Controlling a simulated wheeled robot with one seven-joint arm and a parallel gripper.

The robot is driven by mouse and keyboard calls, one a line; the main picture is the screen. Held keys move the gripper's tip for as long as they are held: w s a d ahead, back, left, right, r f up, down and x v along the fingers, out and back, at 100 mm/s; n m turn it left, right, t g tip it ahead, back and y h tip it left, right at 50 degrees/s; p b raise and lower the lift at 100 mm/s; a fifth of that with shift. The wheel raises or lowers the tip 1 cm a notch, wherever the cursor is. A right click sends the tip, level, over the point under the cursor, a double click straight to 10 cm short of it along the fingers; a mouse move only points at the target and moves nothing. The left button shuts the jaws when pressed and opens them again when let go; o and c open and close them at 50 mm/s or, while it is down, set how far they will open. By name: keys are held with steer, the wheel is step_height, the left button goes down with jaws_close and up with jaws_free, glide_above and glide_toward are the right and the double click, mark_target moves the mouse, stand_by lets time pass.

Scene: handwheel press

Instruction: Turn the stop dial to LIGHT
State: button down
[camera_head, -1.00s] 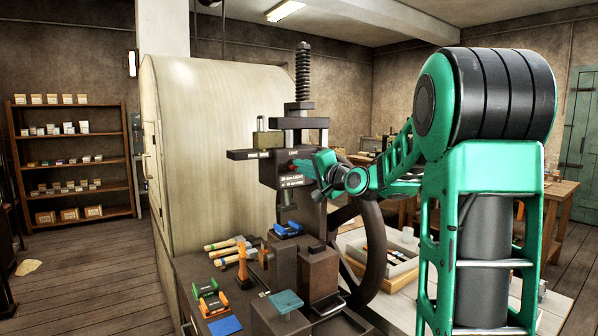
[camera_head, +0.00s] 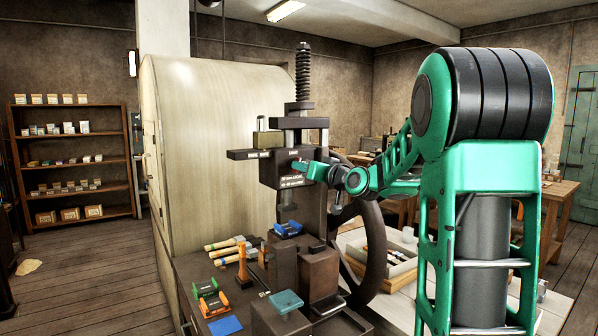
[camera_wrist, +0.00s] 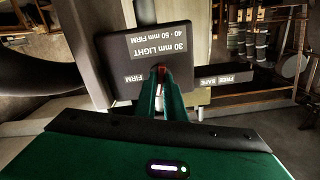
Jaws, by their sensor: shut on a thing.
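The stop dial (camera_wrist: 160,70) is on the front of the press head (camera_head: 283,196). Only a small reddish part of it shows between my fingertips in the wrist view, so its setting cannot be read. My gripper (camera_head: 299,165) is shut on the dial; its green fingers (camera_wrist: 161,86) meet the dark face in the wrist view. A plate (camera_wrist: 148,48) beside the dial reads "30 mm LIGHT, 40 - 50 mm FIRM", upside down in that view. A FIRM label (camera_wrist: 134,78) is left of my fingers there.
A bar marked FREE and SAFE (camera_wrist: 222,78) projects from the head. The large handwheel (camera_head: 374,255) is close below my forearm. A blue block (camera_head: 288,229) is under the ram. Wooden-handled tools (camera_head: 225,244) and small orange and green items lie on the bench.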

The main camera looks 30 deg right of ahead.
steer(key=shift+f+n, duration=0.25)
steer(key=shift+n, duration=1.35)
steer(key=c, duration=1.9)
jaws_free()
steer(key=shift+o, duration=0.3)
steer(key=shift+r, duration=0.15)
steer(key=s, duration=1)
steer(key=shift+s+d, duration=0.15)
steer(key=shift+s, duration=0.2)
